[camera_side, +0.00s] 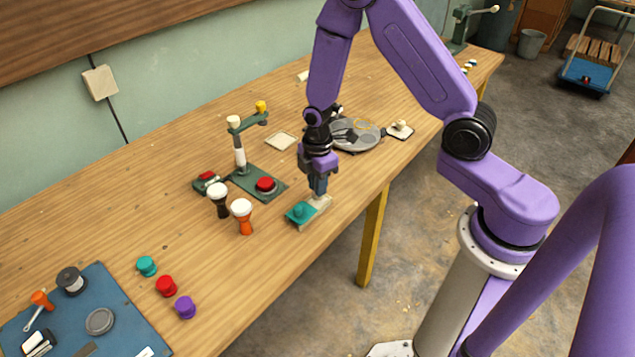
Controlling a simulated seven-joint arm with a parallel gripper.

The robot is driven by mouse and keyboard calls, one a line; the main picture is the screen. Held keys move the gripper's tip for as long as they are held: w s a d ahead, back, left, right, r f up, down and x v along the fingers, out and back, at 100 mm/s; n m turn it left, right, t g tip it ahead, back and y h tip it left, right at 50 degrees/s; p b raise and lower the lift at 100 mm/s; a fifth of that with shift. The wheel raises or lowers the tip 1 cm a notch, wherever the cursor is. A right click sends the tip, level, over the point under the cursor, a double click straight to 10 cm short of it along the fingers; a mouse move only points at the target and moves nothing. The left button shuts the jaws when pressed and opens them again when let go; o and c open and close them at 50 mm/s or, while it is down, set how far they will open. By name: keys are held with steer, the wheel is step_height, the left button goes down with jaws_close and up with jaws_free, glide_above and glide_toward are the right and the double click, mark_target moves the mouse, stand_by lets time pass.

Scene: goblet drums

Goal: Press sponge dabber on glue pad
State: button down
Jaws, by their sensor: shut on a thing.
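I cannot tell whether the held thing touches the tray. Which thing is the glue pad is unclear: this pale tray or a flat cream square (281,141) farther back.
Left of my gripper stand a black-and-white goblet drum (219,205), an orange one (242,218) and a green press stand (262,182) with a red knob. Behind are a grey round plate (354,136) and a dark-edged pad with a pale knob (400,129). A blue mat (126,318) lies front left.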

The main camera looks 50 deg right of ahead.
steer(key=shift+f, duration=0.6)
stand_by(1.3)
steer(key=shift+r, duration=3.55)
steer(key=m, duration=0.2)
steer(key=r+m, duration=0.1)
steer(key=shift+s+d+r+m, duration=0.1)
steer(key=shift+s+r+m, duration=0.1)
steer(key=shift+s+m, duration=0.2)
steer(key=s+r+m, duration=0.1)
steer(key=m, duration=0.2)
steer(key=r+m, duration=0.1)
steer(key=m, duration=0.3)
steer(key=s+r+m, duration=0.1)
steer(key=m, duration=0.3)
steer(key=shift+s+d+r, duration=0.15)
steer(key=shift+s+d, duration=0.2)
steer(key=shift+d, duration=0.05)
